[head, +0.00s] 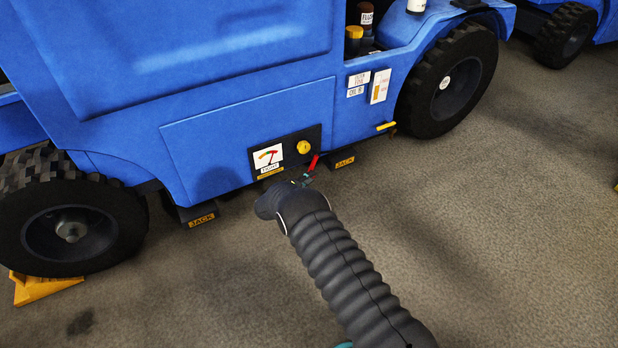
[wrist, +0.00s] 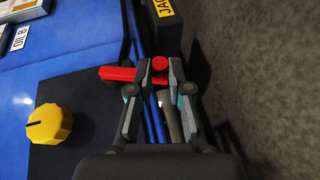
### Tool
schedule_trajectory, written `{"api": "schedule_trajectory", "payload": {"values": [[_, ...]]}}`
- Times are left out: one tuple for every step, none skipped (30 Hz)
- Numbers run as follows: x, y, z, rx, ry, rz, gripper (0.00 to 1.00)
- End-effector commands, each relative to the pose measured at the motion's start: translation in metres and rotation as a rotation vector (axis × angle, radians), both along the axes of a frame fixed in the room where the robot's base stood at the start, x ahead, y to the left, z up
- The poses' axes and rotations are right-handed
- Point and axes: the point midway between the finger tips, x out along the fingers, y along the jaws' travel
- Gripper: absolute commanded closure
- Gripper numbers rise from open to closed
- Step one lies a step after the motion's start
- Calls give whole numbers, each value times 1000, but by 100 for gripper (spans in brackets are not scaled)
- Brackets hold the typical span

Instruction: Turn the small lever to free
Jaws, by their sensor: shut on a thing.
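The small red lever (head: 313,163) sticks out at the right edge of a black panel (head: 286,146) low on the blue vehicle's side. In the wrist view the lever (wrist: 118,73) shows as a red bar at the left, with a round red end between my fingertips. My gripper (wrist: 160,68) is shut on that end. In the head view my gripper (head: 306,178) is small and partly hidden behind my dark arm. A label with a coloured arc and pointer (head: 268,156) sits left of the lever; its lettering is too small to read surely.
A yellow knob (head: 304,147) sits on the panel, close to the lever; it also shows in the wrist view (wrist: 49,125). Plates marked JACK (head: 345,161) hang below the body. Wheels (head: 449,82) stand on either side.

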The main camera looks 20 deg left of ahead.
Motion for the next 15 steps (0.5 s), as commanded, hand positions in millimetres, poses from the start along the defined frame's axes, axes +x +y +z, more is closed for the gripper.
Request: {"api": "schedule_trajectory", "payload": {"values": [[-2,-3,-2,-4,3,-6,79],[-1,-3,-2,-4,3,-6,72],[-1,-2,-2,-4,3,-6,62],[-1,-2,-2,-3,3,-5,56],[-1,-2,-2,-3,3,-5,56],[-1,-2,-2,-3,3,-4,56],[-1,-1,-1,-2,2,-4,56],[-1,-1,-1,-2,2,-3,56],[-1,-1,-1,-2,2,-3,56],[-1,-1,-1,-2,2,-3,56],[-1,-1,-1,-2,2,-3,56],[-1,-1,-1,-2,1,-3,56],[-1,-1,-1,-2,1,-3,56],[-2,0,0,-2,1,-3,56],[-4,1,0,-2,2,-2,56]]}}
